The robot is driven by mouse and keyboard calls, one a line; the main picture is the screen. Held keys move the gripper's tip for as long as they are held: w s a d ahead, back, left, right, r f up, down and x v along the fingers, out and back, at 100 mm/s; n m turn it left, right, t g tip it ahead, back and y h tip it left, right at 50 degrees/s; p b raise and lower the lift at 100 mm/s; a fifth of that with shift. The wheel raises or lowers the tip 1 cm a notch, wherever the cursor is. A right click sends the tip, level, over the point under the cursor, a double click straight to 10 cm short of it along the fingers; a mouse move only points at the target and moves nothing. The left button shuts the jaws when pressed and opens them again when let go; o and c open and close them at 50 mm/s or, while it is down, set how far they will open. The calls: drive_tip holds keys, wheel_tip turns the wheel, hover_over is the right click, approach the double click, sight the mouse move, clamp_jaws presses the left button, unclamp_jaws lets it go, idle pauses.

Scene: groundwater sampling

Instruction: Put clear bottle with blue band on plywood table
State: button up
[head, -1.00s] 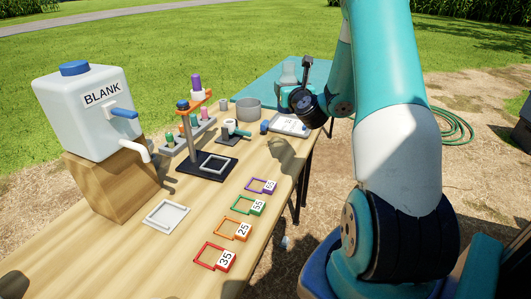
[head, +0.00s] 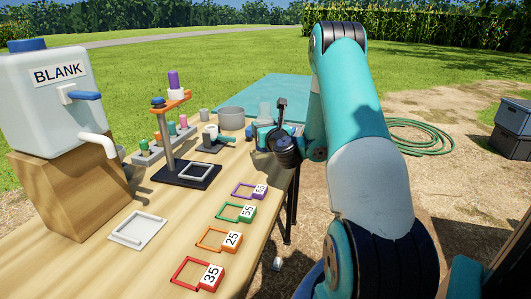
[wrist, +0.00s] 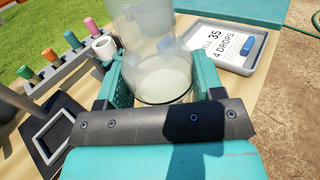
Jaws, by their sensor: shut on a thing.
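The clear bottle (wrist: 150,40) is between the two teal fingers of my gripper (wrist: 160,85) in the wrist view, and the gripper is shut on it. Its round base faces my wrist camera; no blue band can be made out there. In the head view the bottle (head: 265,107) shows faintly above my gripper (head: 268,128), near the far right end of the plywood table (head: 165,255). I cannot tell how high above the table it is.
A tray with a card (wrist: 222,45) lies right of the bottle. A white cup (wrist: 104,46) and a vial rack (wrist: 58,78) are left. A grey pot (head: 231,118), a stand (head: 187,177) and coloured frames (head: 190,272) occupy the table. A teal surface (head: 285,88) lies beyond.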

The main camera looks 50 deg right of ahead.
drive_tip(key=shift+f+b, duration=2)
drive_tip(key=shift+f, duration=0.5)
drive_tip(key=o, duration=1)
drive_tip(key=shift+o, duration=0.2)
drive_tip(key=shift+r, duration=0.15)
